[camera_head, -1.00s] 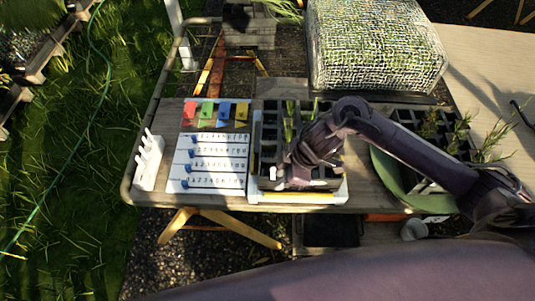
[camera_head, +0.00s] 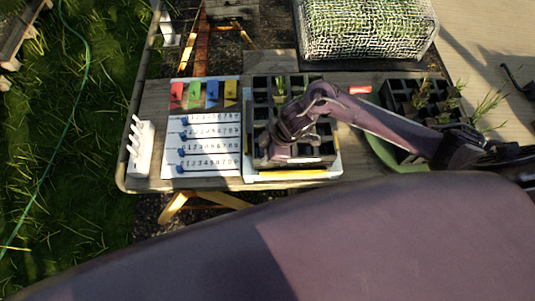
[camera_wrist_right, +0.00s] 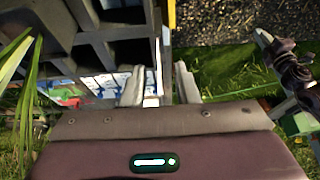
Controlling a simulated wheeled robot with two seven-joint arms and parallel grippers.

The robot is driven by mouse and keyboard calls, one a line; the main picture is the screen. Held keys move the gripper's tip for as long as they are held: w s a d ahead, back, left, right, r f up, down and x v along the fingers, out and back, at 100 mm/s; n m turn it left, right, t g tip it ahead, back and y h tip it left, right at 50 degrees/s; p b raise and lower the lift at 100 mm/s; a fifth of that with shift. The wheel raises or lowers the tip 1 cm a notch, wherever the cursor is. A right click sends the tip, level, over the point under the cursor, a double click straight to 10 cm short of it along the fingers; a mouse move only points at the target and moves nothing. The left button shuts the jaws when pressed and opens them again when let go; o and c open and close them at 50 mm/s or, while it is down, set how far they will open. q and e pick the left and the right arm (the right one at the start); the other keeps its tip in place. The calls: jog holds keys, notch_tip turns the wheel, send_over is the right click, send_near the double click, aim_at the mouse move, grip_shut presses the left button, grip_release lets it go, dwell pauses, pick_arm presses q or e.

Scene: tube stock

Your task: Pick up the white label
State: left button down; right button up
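Several thin white label-like sticks (camera_head: 134,132) stand upright in a white rack (camera_head: 141,160) at the table's left end in the head view. I cannot tell which one is the white label. My right gripper (camera_head: 266,158) is over the front left part of the black cell tray (camera_head: 322,150), well to the right of the rack.
A white board (camera_head: 208,158) with numbered rows and coloured cards lies between rack and tray. A green bowl (camera_head: 383,151) and a second cell tray (camera_head: 402,101) with seedlings stand right. A small red-and-white item (camera_head: 360,89) lies behind my right arm. A mesh-covered box (camera_head: 365,30) stands at the back.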

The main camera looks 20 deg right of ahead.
jog(key=shift+a+f, duration=0.15)
jog(key=shift+f, duration=0.25)
grip_shut()
jog(key=shift+r, duration=0.1)
notch_tip(320, 180, up, 20)
dwell(0.6)
